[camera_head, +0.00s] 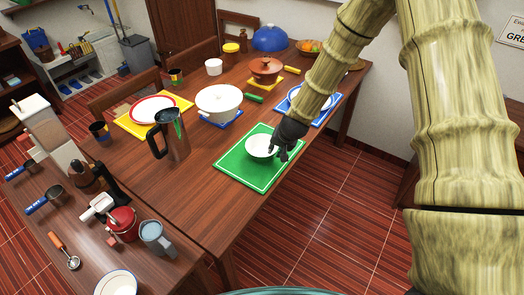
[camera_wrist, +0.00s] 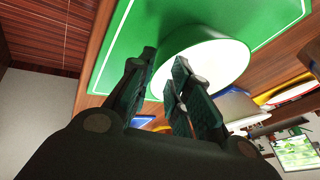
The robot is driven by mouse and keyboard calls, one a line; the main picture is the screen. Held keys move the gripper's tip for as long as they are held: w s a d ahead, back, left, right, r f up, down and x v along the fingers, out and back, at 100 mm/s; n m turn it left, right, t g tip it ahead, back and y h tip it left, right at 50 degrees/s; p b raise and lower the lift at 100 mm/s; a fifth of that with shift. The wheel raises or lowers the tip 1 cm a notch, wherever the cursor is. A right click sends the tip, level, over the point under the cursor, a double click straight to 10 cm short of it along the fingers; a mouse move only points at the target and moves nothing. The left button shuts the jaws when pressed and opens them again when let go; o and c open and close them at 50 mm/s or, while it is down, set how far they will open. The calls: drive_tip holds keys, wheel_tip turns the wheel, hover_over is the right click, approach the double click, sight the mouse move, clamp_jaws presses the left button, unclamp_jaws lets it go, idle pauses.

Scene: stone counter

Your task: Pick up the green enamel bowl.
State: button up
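A small bowl (camera_head: 259,146) with a pale interior sits on the green mat (camera_head: 233,170) at the table's near right edge. In the wrist view the bowl (camera_wrist: 222,62) shows a pale inside and a green outer side. My gripper (camera_head: 283,153) is at the bowl's right side, pointing down. In the wrist view my gripper (camera_wrist: 165,60) has its fingers apart, with the bowl's near rim appearing to lie between them. I cannot tell whether either finger touches the bowl. The fingers partly cover the rim.
A white pot (camera_head: 219,101) on a blue mat and a metal jug (camera_head: 174,136) stand behind and left. A plate on a blue mat (camera_head: 327,112) lies behind my gripper. A side counter at left holds a red canister (camera_head: 124,226) and other kitchen items.

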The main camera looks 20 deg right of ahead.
sight(262, 149)
drive_tip(key=shift+x, duration=1.7)
clamp_jaws()
